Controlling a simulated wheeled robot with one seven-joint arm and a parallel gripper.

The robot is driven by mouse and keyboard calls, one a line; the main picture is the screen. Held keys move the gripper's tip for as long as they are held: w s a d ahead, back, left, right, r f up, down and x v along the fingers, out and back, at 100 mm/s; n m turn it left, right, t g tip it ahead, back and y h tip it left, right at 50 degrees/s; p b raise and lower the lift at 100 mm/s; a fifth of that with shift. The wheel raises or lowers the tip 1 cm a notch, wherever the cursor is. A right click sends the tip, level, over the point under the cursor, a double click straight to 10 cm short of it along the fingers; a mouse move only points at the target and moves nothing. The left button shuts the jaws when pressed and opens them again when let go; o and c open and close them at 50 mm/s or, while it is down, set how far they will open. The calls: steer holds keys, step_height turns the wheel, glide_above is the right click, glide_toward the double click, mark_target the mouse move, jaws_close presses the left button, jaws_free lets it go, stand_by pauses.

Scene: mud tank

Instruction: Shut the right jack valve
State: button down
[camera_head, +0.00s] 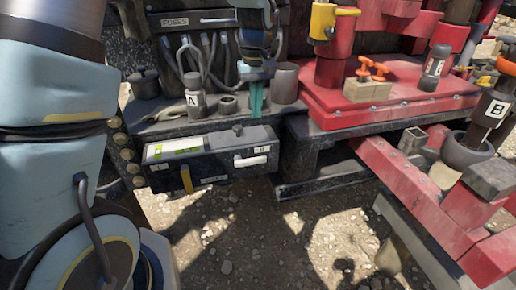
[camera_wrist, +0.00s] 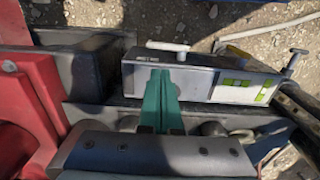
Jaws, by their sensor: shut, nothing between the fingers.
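A tan block (camera_head: 368,90) on the red deck carries two small orange handles; the right one (camera_head: 379,72) sits close beside the left one (camera_head: 364,67). No label shows on them, so I cannot be sure which part is the right jack valve. My gripper (camera_head: 257,112) points down left of the red deck, its teal fingers together and empty. It is above the dark ledge behind the grey control box (camera_head: 212,158), apart from the orange handles. In the wrist view, the teal fingers (camera_wrist: 162,82) appear in front of the box (camera_wrist: 200,76); the orange handles are not seen there.
The box has a white handle (camera_head: 250,160) and a yellow lever (camera_head: 186,178). Bottle A (camera_head: 194,100), a grey cup (camera_head: 285,83) and the red deck (camera_head: 335,104) crowd around my gripper. More orange handles (camera_head: 507,67) and item B (camera_head: 492,110) are at right. Gravel lies below.

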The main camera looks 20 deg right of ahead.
mark_target(262, 157)
step_height(262, 157, down, 14)
steer(key=shift+a+f+p, duration=0.1)
steer(key=shift+p, duration=0.25)
stand_by(0.6)
steer(key=shift+d+f+y+p, duration=0.25)
steer(key=shift+d+y+p, duration=0.1)
steer(key=shift+y, duration=0.3)
steer(key=shift+d+f+y+p, duration=0.25)
steer(key=shift+y+p, duration=0.1)
steer(key=shift+y, duration=0.3)
steer(key=f+y, duration=0.2)
steer(key=y, duration=0.1)
steer(key=shift+d+f+t+y, duration=0.2)
steer(key=shift+t+y, duration=0.1)
steer(key=shift+t, duration=0.1)
steer(key=shift+a+f+b, duration=0.1)
steer(key=shift+f+b, duration=0.25)
steer(key=shift+f, duration=0.9)
steer(key=b+v, duration=0.1)
steer(key=v, duration=1)
steer(key=shift+a, duration=0.15)
